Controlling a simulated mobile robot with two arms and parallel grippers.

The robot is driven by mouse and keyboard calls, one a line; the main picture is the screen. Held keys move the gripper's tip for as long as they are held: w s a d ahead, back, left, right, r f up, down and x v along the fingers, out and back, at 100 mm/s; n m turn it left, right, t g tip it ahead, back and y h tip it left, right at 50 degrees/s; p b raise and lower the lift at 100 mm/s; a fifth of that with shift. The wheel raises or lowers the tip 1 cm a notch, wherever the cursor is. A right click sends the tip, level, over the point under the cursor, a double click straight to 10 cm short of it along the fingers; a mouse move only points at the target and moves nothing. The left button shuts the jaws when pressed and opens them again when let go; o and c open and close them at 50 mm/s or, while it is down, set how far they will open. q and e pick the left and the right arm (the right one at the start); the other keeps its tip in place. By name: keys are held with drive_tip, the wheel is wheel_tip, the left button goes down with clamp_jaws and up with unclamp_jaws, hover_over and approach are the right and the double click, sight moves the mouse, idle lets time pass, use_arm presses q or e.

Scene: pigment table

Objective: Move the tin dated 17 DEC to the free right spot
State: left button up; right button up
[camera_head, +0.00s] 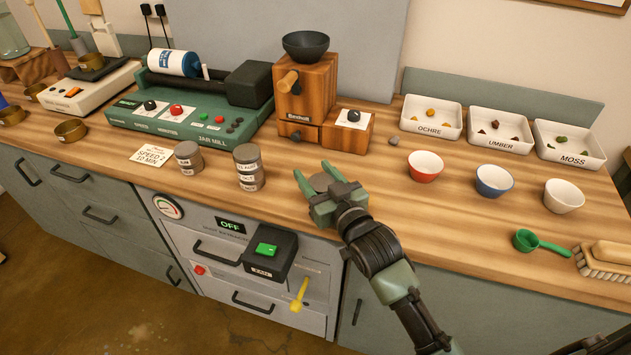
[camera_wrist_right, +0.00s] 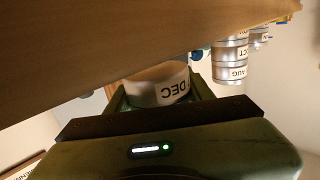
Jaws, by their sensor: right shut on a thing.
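Another tin stack (camera_head: 188,158) stands further left. My left gripper is not in view.
A wooden grinder (camera_head: 306,95) stands behind the gripper, with a green jar mill (camera_head: 190,112) to its left. Red (camera_head: 425,166), blue (camera_head: 494,181) and white (camera_head: 564,196) bowls stand to the right. A small grey stone (camera_head: 394,141) lies behind. A speed card (camera_head: 151,156) lies left of the tins.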

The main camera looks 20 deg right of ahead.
drive_tip(key=shift+f, duration=1.05)
drive_tip(key=shift+f, duration=0.1)
drive_tip(key=o, duration=1.4)
drive_tip(key=shift+f, duration=0.1)
drive_tip(key=shift+r, duration=0.2)
drive_tip(key=b+v, duration=0.1)
drive_tip(key=v, duration=1.1)
drive_tip(key=shift+s+f, duration=0.1)
drive_tip(key=shift+f, duration=0.05)
